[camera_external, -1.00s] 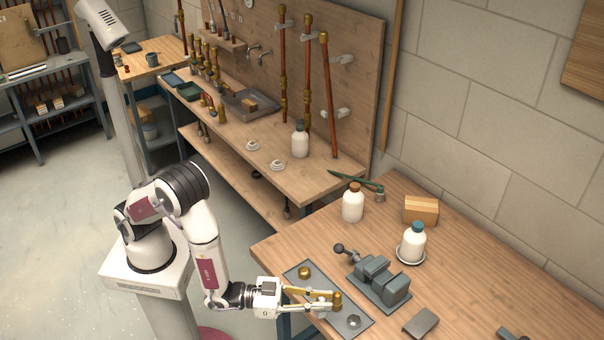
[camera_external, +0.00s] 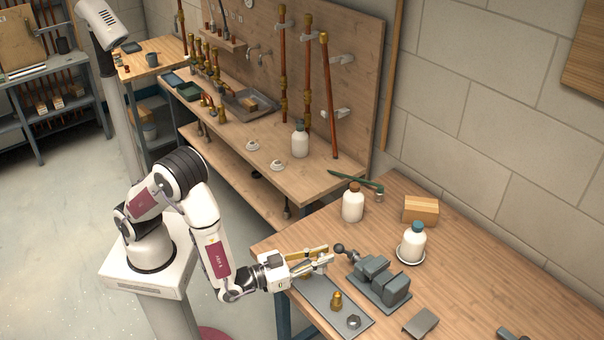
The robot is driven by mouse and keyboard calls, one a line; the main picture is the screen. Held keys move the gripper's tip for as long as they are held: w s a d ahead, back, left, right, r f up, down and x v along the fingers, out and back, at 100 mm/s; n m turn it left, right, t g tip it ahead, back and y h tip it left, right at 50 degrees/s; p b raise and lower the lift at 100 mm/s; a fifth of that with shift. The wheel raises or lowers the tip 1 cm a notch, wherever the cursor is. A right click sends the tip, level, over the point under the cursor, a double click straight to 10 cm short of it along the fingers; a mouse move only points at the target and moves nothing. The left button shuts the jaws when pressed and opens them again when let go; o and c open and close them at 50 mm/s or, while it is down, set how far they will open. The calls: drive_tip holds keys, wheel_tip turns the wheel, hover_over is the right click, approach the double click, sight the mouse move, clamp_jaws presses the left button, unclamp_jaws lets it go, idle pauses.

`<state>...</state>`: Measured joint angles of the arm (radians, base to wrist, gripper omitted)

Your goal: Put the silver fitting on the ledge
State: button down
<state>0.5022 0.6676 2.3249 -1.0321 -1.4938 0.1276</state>
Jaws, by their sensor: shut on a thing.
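My gripper (camera_external: 325,258) is over the far left end of a grey mat (camera_external: 318,292) on the near wooden table. Its brass-coloured fingers are shut on a small pale piece, seemingly the silver fitting (camera_external: 320,268), mostly hidden by the fingers. A narrow wooden ledge (camera_external: 231,44) is fixed to the back board, far from my gripper, with a few small things on it. A brass fitting (camera_external: 336,300) stands upright on the mat and a dark nut (camera_external: 353,321) lies near its right end.
A grey vise (camera_external: 379,284) with a round handle knob stands just right of my gripper. The long bench (camera_external: 300,179) holds a bottle, white discs, a tray and upright pipes.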

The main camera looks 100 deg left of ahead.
sight(321, 269)
idle(0.4)
drive_tip(key=shift+f, duration=2.85)
drive_tip(key=shift+f, duration=1.9)
drive_tip(key=shift+f, duration=0.15)
drive_tip(key=c, duration=1.9)
unclamp_jaws()
